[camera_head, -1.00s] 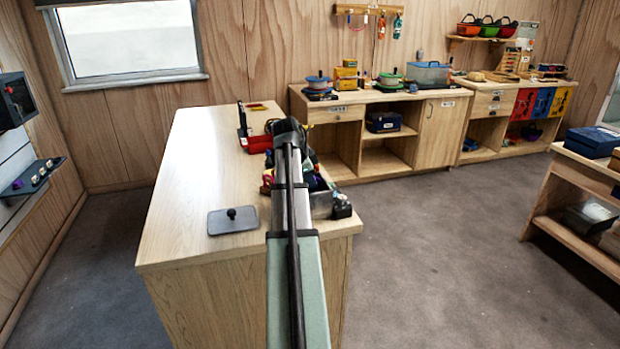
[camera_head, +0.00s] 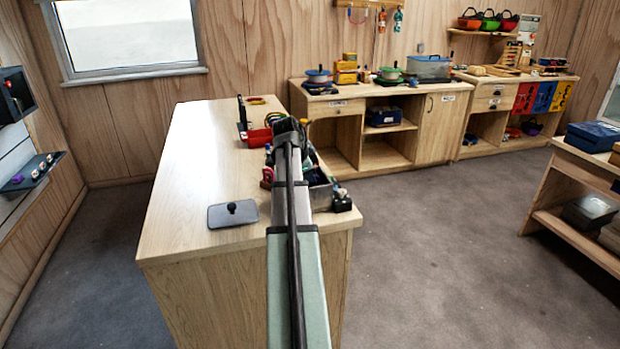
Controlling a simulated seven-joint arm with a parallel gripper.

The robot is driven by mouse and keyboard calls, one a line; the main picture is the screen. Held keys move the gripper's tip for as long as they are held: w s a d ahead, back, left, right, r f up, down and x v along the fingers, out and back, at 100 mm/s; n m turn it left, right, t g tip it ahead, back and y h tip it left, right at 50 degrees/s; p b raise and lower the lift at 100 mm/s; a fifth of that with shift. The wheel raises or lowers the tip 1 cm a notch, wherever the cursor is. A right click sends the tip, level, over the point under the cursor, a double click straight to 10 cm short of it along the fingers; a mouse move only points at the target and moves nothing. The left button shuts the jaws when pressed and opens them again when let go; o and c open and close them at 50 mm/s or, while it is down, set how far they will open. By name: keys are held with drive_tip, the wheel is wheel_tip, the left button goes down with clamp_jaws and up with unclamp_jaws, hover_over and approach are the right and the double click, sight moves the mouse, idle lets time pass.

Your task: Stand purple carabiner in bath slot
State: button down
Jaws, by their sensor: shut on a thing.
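My arm reaches away from me over the wooden bench (camera_head: 190,180), and its black far end is above the bench's right side. My gripper's fingers are hidden behind the arm, so I cannot see what they hold. I cannot make out the purple carabiner. A grey metal box (camera_head: 321,194), perhaps the bath, is partly covered by the arm at the bench's near right. Its slots cannot be seen. A flat grey lid with a black knob (camera_head: 232,214) lies on the bench left of the arm.
Small coloured gear (camera_head: 268,178) lies beside the arm. A red tray (camera_head: 259,137) and a black upright stand (camera_head: 242,113) are farther back. A small black item (camera_head: 342,203) is right of the metal box. The bench's left half is clear.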

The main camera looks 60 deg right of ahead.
drive_tip(key=shift+f, duration=0.45)
drive_tip(key=c, duration=1.1)
unclamp_jaws()
drive_tip(key=shift+o, duration=0.2)
drive_tip(key=shift+r, duration=0.1)
drive_tip(key=v, duration=1.3)
drive_tip(key=shift+a+r, duration=0.25)
